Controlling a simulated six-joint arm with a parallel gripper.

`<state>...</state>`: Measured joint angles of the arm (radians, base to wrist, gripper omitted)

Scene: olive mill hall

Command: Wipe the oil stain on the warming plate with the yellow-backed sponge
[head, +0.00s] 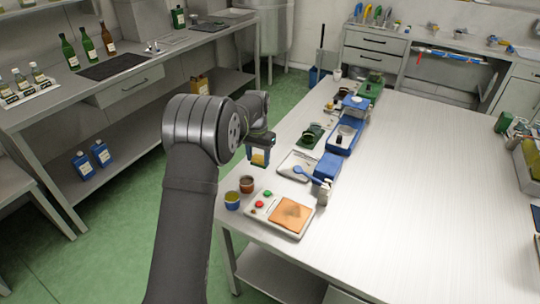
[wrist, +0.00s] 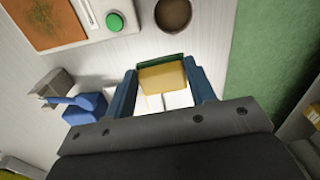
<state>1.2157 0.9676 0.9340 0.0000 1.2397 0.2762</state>
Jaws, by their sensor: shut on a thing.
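The warming plate (head: 264,221) is a pale flat unit near the table's front left corner, with a red and a green button and an orange-brown square top (head: 291,213). In the wrist view the warming plate (wrist: 84,39) is at the upper left. Darker brown blotches mark its square top (wrist: 45,18); I cannot tell the oil stain's exact outline. My gripper (head: 258,151) is shut on the yellow-backed sponge (head: 258,158), held above the table's left edge, beyond the plate and apart from it. In the wrist view the sponge (wrist: 163,78), yellow with a green edge, sits between both fingers of my gripper (wrist: 163,88).

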